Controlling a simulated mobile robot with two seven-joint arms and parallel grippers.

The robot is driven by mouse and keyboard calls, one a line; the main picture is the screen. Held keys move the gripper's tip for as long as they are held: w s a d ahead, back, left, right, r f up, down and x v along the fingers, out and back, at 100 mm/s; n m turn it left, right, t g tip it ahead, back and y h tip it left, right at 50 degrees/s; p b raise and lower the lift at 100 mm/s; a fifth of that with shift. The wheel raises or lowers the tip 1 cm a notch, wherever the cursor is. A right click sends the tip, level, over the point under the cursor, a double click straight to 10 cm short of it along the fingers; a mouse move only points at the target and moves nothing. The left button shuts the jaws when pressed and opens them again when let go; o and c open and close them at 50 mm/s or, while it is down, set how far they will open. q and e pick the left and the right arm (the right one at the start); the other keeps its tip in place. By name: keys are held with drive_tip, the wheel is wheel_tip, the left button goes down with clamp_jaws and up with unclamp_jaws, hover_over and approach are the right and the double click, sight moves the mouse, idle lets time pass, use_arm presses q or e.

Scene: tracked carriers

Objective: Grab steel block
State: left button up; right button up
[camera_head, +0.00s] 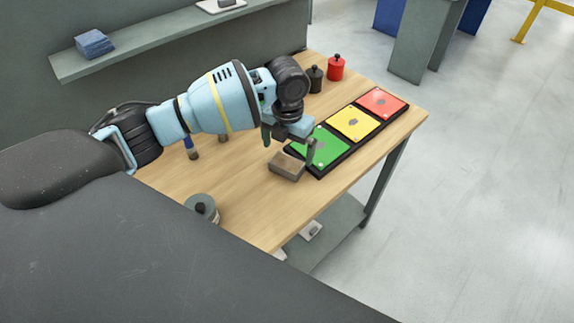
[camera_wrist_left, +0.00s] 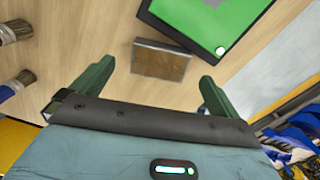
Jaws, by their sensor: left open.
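The steel block (camera_head: 287,166) is a small brown-grey rectangular block lying on the wooden table, just beside the near end of the tray with coloured panels. In the left wrist view the block (camera_wrist_left: 160,60) lies ahead of the fingertips, between their lines. My left gripper (camera_head: 288,146) is open and empty, above and close to the block. In the left wrist view its two green fingers (camera_wrist_left: 156,82) are spread wide, apart from the block. My right gripper is not in view.
A black tray (camera_head: 349,148) holds green (camera_head: 322,150), yellow (camera_head: 352,122) and red (camera_head: 381,103) panels. A black pot (camera_head: 315,79) and a red pot (camera_head: 336,67) stand behind. A grey tin (camera_head: 202,207) stands near the front edge. Brushes (camera_wrist_left: 18,84) lie left in the wrist view.

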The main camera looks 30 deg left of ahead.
sight(287, 162)
use_arm(q)
drive_tip(key=shift+s+d+f, duration=0.1)
drive_tip(key=shift+s+f, duration=0.05)
drive_tip(key=shift+f, duration=1.15)
drive_tip(key=shift+s+f, duration=0.1)
drive_tip(key=shift+f, duration=1.15)
drive_tip(key=shift+c, duration=0.4)
drive_tip(key=c, duration=1.7)
drive_tip(key=shift+w+r, duration=0.1)
drive_tip(key=shift+r, duration=0.05)
drive_tip(key=shift+c, duration=0.2)
drive_tip(key=shift+r, duration=0.6)
wheel_tip(287, 162, up, 3)
drive_tip(key=shift+f, duration=0.2)
drive_tip(key=s+d+r, duration=0.1)
drive_tip(key=s+d, duration=1)
drive_tip(key=shift+s+p, duration=0.35)
